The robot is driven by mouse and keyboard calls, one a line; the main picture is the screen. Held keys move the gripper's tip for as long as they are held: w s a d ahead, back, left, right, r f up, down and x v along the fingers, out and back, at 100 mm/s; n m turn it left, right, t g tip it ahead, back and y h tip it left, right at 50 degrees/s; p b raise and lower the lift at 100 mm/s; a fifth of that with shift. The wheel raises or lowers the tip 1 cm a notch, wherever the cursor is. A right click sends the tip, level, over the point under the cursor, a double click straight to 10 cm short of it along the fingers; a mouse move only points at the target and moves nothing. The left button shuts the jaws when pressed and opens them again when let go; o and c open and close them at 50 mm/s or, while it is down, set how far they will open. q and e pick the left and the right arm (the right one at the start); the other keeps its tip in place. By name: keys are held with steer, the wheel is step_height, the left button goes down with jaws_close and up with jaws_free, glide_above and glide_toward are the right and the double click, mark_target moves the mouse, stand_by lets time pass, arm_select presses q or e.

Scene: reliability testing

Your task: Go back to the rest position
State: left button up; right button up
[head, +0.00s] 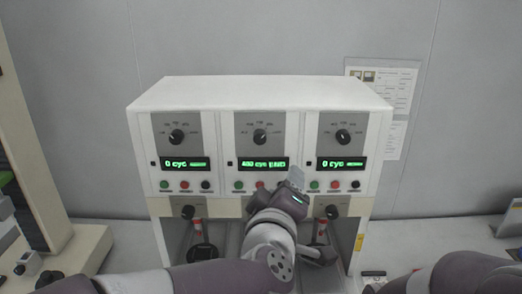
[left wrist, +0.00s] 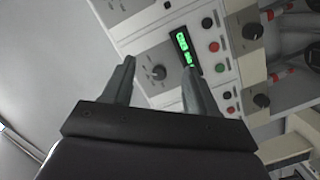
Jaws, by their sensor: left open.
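My left gripper (head: 296,177) is in front of the middle panel of a white test machine (head: 262,95). It also shows in the left wrist view (left wrist: 158,66), with its two fingers apart and nothing between them. In the head view it covers part of the middle panel's button row. In the wrist view a black dial (left wrist: 158,72) and a green display (left wrist: 186,48) lie beyond the fingers. I cannot tell whether a finger touches the panel. My right arm shows at the lower right of the head view; its gripper is not in view.
The machine has three panels with knobs, green displays and buttons, above open bays with red-and-white parts. Papers (head: 384,90) hang on the wall behind. A beige unit (head: 30,130) stands at the left. Some counter is clear right of the machine (head: 440,235).

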arm_select(q)
steer(key=s+f+m+g+h, duration=0.1)
steer(key=s+f+m+g, duration=0.1)
steer(key=f+m+g, duration=0.35)
steer(key=s+f+m+g+h, duration=0.1)
steer(key=s+f+m+g, duration=0.15)
steer(key=f, duration=0.65)
steer(key=s+a+f+g+y, duration=0.2)
steer(key=s+a+f, duration=0.3)
steer(key=a+f, duration=0.3)
steer(key=s+a+f+g+y+b, duration=0.1)
steer(key=s+a+f+g+y, duration=0.2)
steer(key=a, duration=1.1)
step_height(320, 180, down, 5)
steer(key=shift+s+a+r+m+g+y, duration=0.2)
steer(key=shift+s+m+g+y, duration=0.15)
steer(key=shift+s+g, duration=0.85)
